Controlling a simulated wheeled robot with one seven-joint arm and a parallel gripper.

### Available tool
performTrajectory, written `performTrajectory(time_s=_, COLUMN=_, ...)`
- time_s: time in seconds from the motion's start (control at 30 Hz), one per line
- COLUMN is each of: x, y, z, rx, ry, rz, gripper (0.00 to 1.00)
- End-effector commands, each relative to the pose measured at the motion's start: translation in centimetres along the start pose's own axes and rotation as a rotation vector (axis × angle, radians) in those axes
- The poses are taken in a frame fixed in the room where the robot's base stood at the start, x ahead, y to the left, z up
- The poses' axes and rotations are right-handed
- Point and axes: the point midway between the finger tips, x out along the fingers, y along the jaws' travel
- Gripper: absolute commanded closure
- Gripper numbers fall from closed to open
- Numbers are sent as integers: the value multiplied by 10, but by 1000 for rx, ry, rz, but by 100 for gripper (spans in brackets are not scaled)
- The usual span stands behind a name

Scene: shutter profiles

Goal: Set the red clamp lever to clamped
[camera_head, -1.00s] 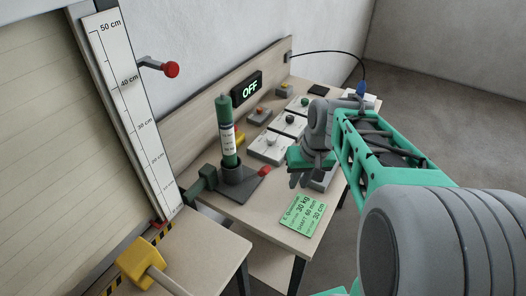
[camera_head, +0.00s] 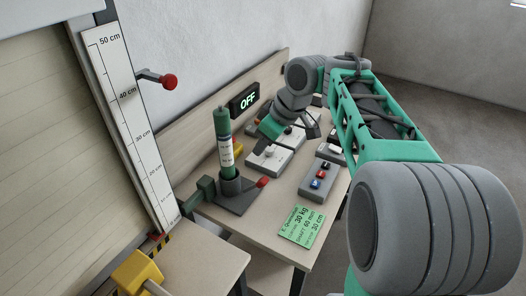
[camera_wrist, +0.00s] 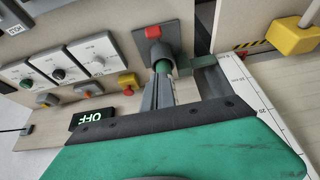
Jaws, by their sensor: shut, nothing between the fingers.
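The red clamp lever (camera_head: 262,182) sticks out to the right from the foot of a grey clamp base (camera_head: 236,200). A green tube with a white label (camera_head: 225,140) stands upright in the clamp. The wrist view shows the lever's red end (camera_wrist: 153,32) on the grey plate, beyond my fingers. My gripper (camera_wrist: 159,80) is shut and empty. In the head view its green hand is above the workbench, right of the tube and higher than the lever. It is apart from the lever. My fingers cover part of the tube in the wrist view, and their tips are unclear in the head view.
A box with red and blue buttons (camera_head: 322,174) and white dial panels (camera_head: 268,157) lie right of the clamp. A green card (camera_head: 301,227) lies at the bench's front. A red-knobbed wall lever (camera_head: 169,81), a ruler (camera_head: 131,120) and a yellow handle (camera_head: 137,272) are left.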

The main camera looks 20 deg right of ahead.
Motion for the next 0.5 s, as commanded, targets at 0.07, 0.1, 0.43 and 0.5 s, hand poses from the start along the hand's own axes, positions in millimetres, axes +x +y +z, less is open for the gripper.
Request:
performTrajectory(time_s=0.07, x=20, y=-2, z=0, rx=-1, ry=-2, rz=-6, gripper=100)
performTrajectory(time_s=0.1, x=28, y=-2, z=1, rx=0, ry=-3, rz=-5, gripper=100)
performTrajectory(time_s=0.43, x=75, y=0, z=22, rx=5, ry=-2, rz=1, gripper=100)
performTrajectory(time_s=0.5, x=78, y=0, z=30, rx=5, ry=-2, rz=0, gripper=100)
